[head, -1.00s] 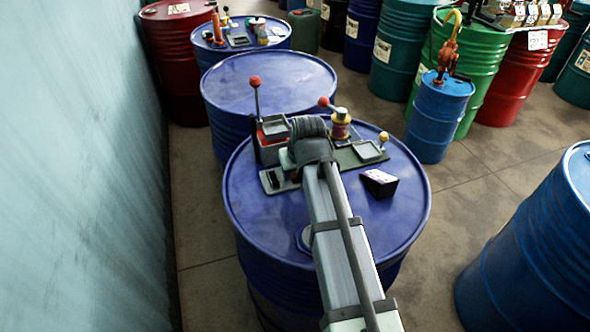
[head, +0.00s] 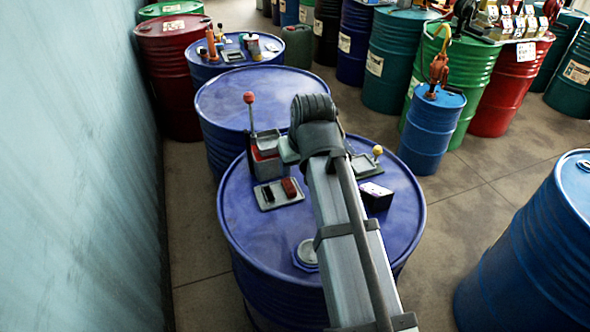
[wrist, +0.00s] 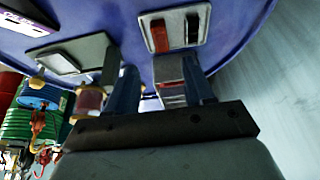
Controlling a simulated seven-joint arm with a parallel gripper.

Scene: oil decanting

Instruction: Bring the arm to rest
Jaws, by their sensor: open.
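My gripper (wrist: 163,85) shows in the wrist view with its two fingers apart. Nothing is visibly held; a grey and red box shows beyond the gap. In the head view my arm reaches over the nearest blue drum (head: 235,215), and its end hides the fingers. On this drum are a small grey tray (head: 267,203) with a black and a red piece, the grey and red box (head: 265,162) with a red-knobbed lever (head: 250,105), and a grey plate (head: 361,165) with a yellow knob. A red and yellow spool-like part (wrist: 90,98) shows beside one finger in the wrist view.
A dark box (head: 376,196) sits close to the right of my arm on the drum. A second blue drum (head: 240,95) stands just behind. A pale blue wall (head: 75,170) runs along the left. Bare floor (head: 440,225) lies right, before another blue drum (head: 530,250).

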